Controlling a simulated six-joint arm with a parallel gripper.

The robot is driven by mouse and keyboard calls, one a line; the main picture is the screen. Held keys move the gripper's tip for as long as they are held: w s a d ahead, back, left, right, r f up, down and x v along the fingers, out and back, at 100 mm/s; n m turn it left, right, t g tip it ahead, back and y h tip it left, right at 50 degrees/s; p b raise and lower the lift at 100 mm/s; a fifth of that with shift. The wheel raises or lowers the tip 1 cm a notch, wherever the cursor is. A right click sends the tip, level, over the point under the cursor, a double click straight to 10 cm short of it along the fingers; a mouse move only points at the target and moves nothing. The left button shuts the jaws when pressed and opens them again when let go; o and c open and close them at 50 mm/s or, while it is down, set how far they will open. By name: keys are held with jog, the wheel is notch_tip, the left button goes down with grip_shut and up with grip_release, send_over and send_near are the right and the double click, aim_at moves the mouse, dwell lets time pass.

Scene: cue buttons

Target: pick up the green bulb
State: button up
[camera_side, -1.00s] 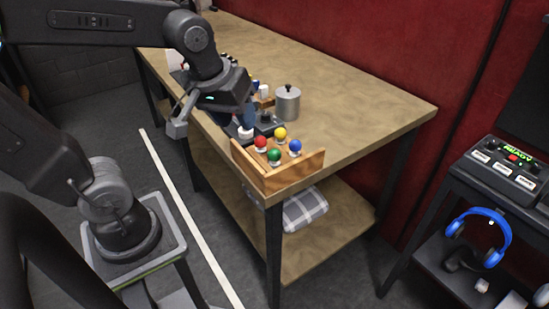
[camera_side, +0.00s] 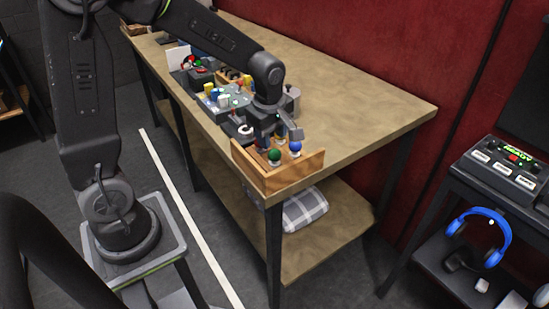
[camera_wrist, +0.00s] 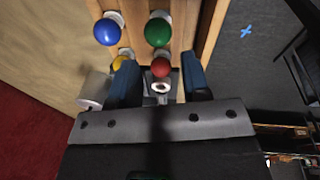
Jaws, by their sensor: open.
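The green bulb (camera_side: 274,155) stands in the wooden tray (camera_side: 285,178) at the near end of the bench, beside the blue bulb (camera_side: 296,147). In the wrist view the green bulb (camera_wrist: 158,32) is at the top, with the blue bulb (camera_wrist: 107,31) to its left. A red bulb (camera_wrist: 160,68) and a yellow bulb (camera_wrist: 121,62) are nearer the fingers. My gripper (camera_wrist: 160,80) is open, its blue fingers to either side of the red bulb and short of the green one. In the side view my gripper (camera_side: 263,135) hides the red and yellow bulbs.
A metal canister (camera_side: 292,98) stands behind my gripper. Several coloured blocks and buttons sit on a grey panel (camera_side: 222,100) farther along the bench. The bench's right side (camera_side: 370,120) is clear. A stand with a READY box (camera_side: 508,160) is at the right.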

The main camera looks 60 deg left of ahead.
aim_at(274, 150)
jog(key=f, duration=0.5)
jog(key=w+f, duration=0.1)
jog(key=f, duration=0.1)
jog(key=shift+w+a+f, duration=0.1)
jog(key=shift+a+f, duration=0.05)
jog(key=shift+a, duration=0.1)
jog(key=c, duration=0.5)
jog(key=shift+c, duration=0.2)
